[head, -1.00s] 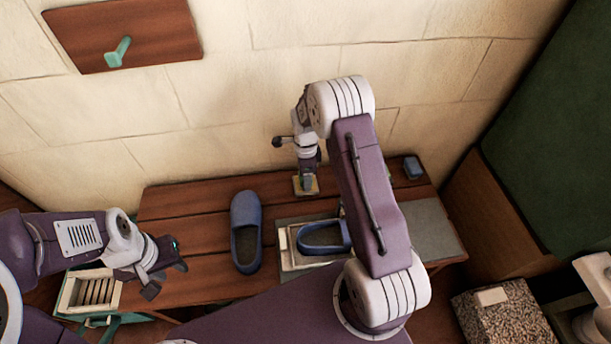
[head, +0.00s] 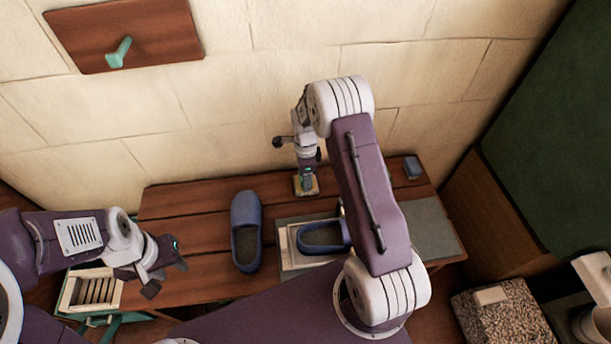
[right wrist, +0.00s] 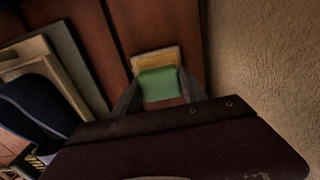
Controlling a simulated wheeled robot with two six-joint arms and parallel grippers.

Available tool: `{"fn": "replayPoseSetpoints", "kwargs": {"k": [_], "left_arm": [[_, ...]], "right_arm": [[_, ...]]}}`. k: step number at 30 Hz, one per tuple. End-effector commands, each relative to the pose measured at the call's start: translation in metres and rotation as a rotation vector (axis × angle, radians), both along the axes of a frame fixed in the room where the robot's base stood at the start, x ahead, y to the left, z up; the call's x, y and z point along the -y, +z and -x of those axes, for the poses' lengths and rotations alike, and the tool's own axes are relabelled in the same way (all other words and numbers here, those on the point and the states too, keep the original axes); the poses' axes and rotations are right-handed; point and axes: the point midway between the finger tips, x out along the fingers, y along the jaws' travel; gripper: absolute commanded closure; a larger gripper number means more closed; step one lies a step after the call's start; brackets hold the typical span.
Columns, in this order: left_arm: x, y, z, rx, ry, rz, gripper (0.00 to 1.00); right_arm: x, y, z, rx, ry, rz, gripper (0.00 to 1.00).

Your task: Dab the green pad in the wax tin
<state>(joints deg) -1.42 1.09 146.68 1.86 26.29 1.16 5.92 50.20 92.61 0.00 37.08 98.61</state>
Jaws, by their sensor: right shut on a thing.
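My right gripper (head: 307,178) points down at the back of the bench and is shut on the green pad (right wrist: 158,84). In the right wrist view the pad sits between the two fingers. The wax tin (right wrist: 154,58), a small tan-yellow square, lies right under and behind the pad; it also shows in the head view (head: 299,189). The pad overlaps the tin in view; I cannot tell whether it touches the wax. My left gripper (head: 166,273) is open and empty over the bench's left front part.
A blue clog (head: 246,232) stands on the wooden bench (head: 190,203). Another blue clog (head: 322,237) lies in a pale tray (head: 291,262), partly behind my right arm. A small blue block (head: 412,167) lies at the back right. A slatted crate (head: 69,296) is at front left.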

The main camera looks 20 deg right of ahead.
Motion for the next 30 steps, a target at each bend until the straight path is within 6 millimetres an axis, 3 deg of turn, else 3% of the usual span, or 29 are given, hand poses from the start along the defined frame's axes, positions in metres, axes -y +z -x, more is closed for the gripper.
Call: {"fn": "replayPoseSetpoints", "kwargs": {"k": [4,24,30], "left_arm": [[0.0,0.007,0.0,0.0,0.0,0.0,0.64],[0.0,0.073,0.0,0.0,0.0,0.0,0.64],[0.0,0.071,0.0,0.0,0.0,0.0,0.64]], "right_arm": [[0.0,0.005,0.002,-0.006,0.0,-0.001,0.83],[0.0,0.071,0.001,-0.002,0.0,-0.001,0.83],[0.0,0.07,0.001,-0.002,0.0,-0.001,0.83]]}}
